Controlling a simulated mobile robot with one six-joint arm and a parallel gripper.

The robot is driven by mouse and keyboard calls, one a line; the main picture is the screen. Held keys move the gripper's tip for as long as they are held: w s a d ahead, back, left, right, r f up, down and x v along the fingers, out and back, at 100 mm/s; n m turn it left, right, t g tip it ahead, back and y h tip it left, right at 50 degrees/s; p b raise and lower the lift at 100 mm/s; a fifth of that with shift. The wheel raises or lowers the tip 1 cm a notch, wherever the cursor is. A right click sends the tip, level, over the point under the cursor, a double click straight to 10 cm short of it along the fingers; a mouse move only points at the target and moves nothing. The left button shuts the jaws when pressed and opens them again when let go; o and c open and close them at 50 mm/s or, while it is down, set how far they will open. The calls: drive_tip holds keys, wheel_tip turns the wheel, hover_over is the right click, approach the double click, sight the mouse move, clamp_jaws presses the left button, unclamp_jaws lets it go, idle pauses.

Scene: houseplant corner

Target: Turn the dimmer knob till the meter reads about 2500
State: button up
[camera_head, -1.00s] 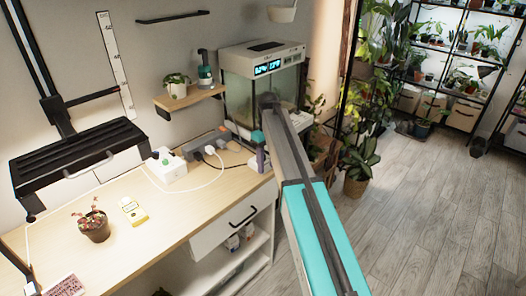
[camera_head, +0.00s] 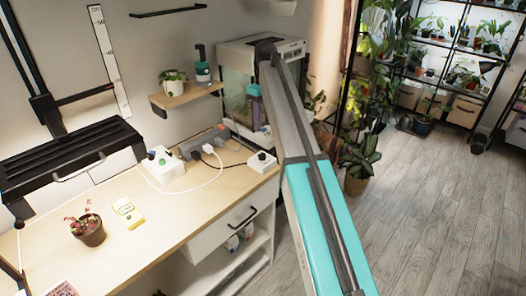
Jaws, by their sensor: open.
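The dimmer is a small white box with a dark knob (camera_head: 262,156) on top, at the right back end of the wooden bench. The knob is in clear view and nothing touches it. A small yellow meter (camera_head: 128,212) lies on the bench at left of centre; its reading is too small to make out. My gripper (camera_head: 256,124) hangs above and behind the dimmer in the picture, in front of the glass tank. It is open, small in view and apart from the knob.
A white box with a green button (camera_head: 162,166) and a grey power strip (camera_head: 204,143) with white and dark cables stand left of the dimmer. The bench's front middle is clear.

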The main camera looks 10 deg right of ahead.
sight(262, 154)
drive_tip(key=f, duration=0.4)
drive_tip(key=f+p, duration=0.1)
drive_tip(key=f, duration=0.4)
drive_tip(key=f+p, duration=0.1)
drive_tip(key=f, duration=0.3)
drive_tip(key=shift+s+a+f, duration=0.25)
drive_tip(key=shift+a+f, duration=0.05)
drive_tip(key=shift+f, duration=0.05)
drive_tip(key=c, duration=1)
